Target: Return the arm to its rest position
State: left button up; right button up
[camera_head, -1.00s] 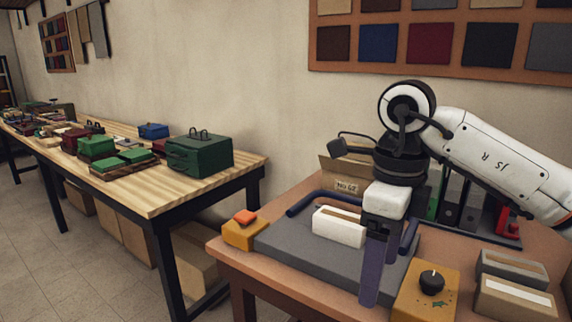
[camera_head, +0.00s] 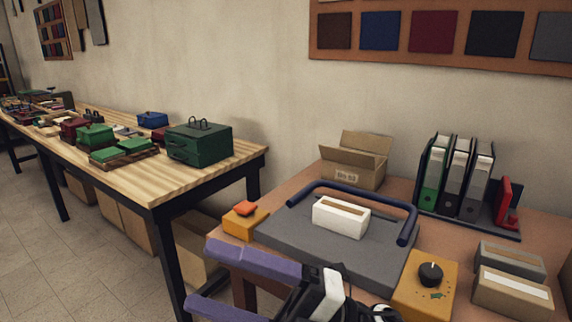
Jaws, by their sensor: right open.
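My right gripper (camera_head: 228,278) is low in the head view, in front of the near table's front edge. Its two purple fingers point left and stand apart, with nothing between them. The wrist is cut off by the bottom edge of the picture. A white block with a brown top strip (camera_head: 341,217) sits on a grey slab (camera_head: 290,240) with a dark blue bar handle (camera_head: 405,226). The gripper is clear of both. My left gripper does not show.
The brown table (camera_head: 462,232) also holds an orange box with a red button (camera_head: 241,221), a yellow box with a black knob (camera_head: 424,290), an open carton (camera_head: 354,164), upright binders (camera_head: 460,179) and two small boxes (camera_head: 512,293). A wooden table (camera_head: 185,187) with cases stands left.

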jog(key=w+d+f+m+t+h, duration=0.4)
jog(key=w+d+f+m+t, duration=0.15)
jog(key=m+t, duration=0.8)
jog(key=d+f+m+t+h, duration=0.1)
jog(key=d+f+m+h, duration=0.45)
jog(key=f+m, duration=0.2)
jog(key=d+f+m+t+h, duration=0.1)
jog(key=d+f+m+h, duration=0.45)
jog(key=f, duration=0.25)
jog(key=s+d+f+m+g+h, duration=0.2)
jog(key=s+d+f+m+g, duration=0.1)
jog(key=s+f, duration=0.6)
jog(key=s+d+f+m+g+h+p, duration=0.1)
jog(key=s+d+f+m+g+h, duration=0.2)
jog(key=s+f, duration=0.5)
notch_tip(320, 180, down, 4)
jog(key=shift+s+d+r+m+g, duration=0.25)
jog(key=shift+s+d+m+g, duration=0.25)
jog(key=shift+d+g, duration=0.35)
